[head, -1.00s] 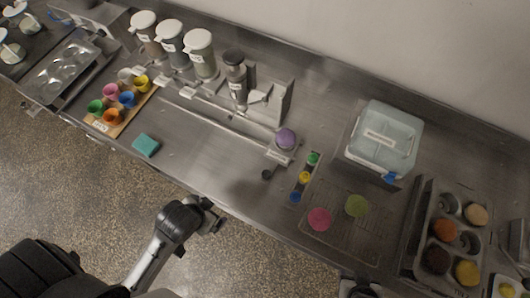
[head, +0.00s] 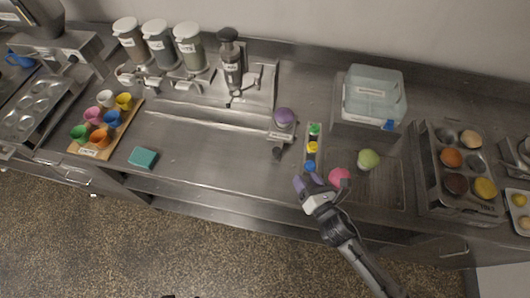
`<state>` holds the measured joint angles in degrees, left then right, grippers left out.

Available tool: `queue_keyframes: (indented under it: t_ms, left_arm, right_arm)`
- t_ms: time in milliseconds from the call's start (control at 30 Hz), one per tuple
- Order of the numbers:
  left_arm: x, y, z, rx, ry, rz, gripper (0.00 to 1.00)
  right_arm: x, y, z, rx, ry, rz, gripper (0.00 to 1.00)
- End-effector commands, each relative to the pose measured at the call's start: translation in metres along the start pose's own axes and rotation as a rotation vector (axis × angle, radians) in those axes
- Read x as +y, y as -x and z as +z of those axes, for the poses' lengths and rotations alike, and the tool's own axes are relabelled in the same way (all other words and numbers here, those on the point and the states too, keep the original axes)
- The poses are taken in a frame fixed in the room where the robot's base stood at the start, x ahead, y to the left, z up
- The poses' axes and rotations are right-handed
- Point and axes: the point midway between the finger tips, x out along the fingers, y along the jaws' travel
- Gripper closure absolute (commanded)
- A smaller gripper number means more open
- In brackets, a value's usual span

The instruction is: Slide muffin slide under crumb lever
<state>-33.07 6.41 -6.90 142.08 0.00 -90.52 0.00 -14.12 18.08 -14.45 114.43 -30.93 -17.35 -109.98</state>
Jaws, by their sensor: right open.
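The muffin slide (head: 281,134) is a small labelled carriage at the right end of a long metal rail (head: 215,118). It carries a purple muffin (head: 284,117), and a dark knob (head: 277,153) sticks out at its front. The crumb dispenser (head: 231,62) stands behind the rail, left of the slide, with a small lever (head: 237,97) low on its front. The slide is to the right of the dispenser, not below it. My right gripper (head: 308,183) is open at the counter's front edge, right of and nearer than the knob. My left gripper is not in view.
A button strip (head: 313,147) stands between slide and wire rack (head: 385,185). Pink (head: 339,175) and green (head: 368,159) muffins are close to my right gripper. A clear-lidded box (head: 374,96) and muffin tin (head: 458,165) stand right. A teal sponge (head: 143,157) lies left; the counter between is clear.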

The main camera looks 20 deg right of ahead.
Motion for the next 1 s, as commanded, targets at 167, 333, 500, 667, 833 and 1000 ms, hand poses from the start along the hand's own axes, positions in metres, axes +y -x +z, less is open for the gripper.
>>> queue_keyframes:
  t_ms: [167,333,500,667,833,1000]
  left_arm:
    - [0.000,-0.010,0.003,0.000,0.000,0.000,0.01]
    - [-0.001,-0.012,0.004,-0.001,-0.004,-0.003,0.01]
    - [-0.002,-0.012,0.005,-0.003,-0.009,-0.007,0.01]
    - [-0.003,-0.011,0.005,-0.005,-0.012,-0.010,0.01]
    - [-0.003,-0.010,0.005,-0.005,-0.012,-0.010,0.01]
    - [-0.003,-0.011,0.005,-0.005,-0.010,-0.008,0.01]
  right_arm:
    - [0.005,-0.013,-0.007,-0.050,0.290,0.114,0.42]
    - [0.009,-0.018,-0.009,-0.077,0.427,0.165,0.42]
    - [0.012,-0.030,-0.008,-0.086,0.458,0.176,0.42]
    - [0.018,-0.057,-0.006,-0.087,0.455,0.176,0.42]
    - [0.024,-0.089,-0.005,-0.086,0.455,0.175,0.42]
    - [0.029,-0.117,-0.004,-0.085,0.453,0.174,0.42]
